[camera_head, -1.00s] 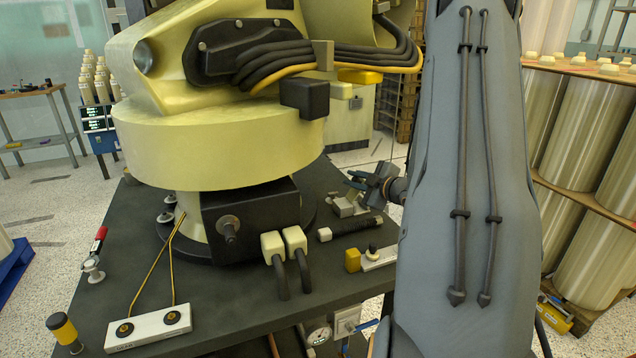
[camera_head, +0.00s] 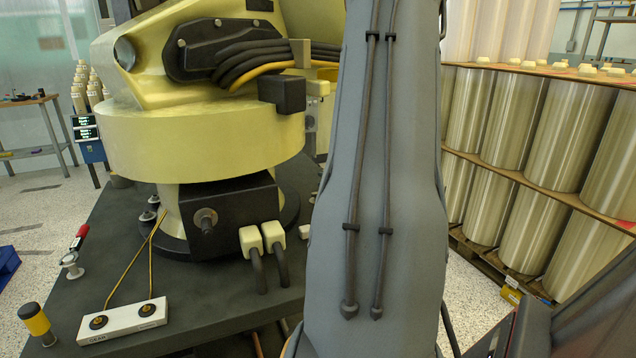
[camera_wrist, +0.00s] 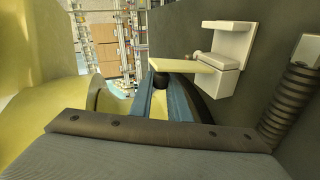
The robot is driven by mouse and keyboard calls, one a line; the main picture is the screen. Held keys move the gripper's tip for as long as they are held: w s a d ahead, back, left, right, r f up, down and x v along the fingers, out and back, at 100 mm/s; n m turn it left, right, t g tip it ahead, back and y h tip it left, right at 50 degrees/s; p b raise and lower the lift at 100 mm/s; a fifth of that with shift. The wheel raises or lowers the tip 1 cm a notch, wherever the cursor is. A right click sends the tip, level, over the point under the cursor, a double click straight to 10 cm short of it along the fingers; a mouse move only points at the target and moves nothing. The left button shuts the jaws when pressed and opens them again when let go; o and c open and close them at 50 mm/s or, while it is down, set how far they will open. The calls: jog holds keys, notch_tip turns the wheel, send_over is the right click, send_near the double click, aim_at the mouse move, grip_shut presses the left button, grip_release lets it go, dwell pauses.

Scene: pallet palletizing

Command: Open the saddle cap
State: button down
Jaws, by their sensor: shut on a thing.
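In the wrist view, a cream saddle bracket (camera_wrist: 232,62) stands out from a dark grey surface. Its flat cream plate, which looks like the saddle cap (camera_wrist: 188,66), sticks out to the left from the bracket's lower part. My gripper (camera_wrist: 162,82), with blue fingers, is at the plate's left end and appears shut on it. A dark round fingertip shows just below the plate; the exact contact is partly hidden. In the head view my grey arm covers the gripper and the saddle.
A large yellow robot (camera_head: 200,140) stands on the dark table (camera_head: 215,310). A white block with two cables (camera_head: 123,320) lies at the table's front left. Pallet stacks of cream cylinders (camera_head: 480,115) stand at the right. A ribbed dark hose (camera_wrist: 290,100) is close by in the wrist view.

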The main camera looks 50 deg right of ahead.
jog(key=shift+d, duration=0.1)
jog(key=c, duration=1.7)
grip_release()
jog(key=shift+o, duration=0.2)
jog(key=v, duration=0.8)
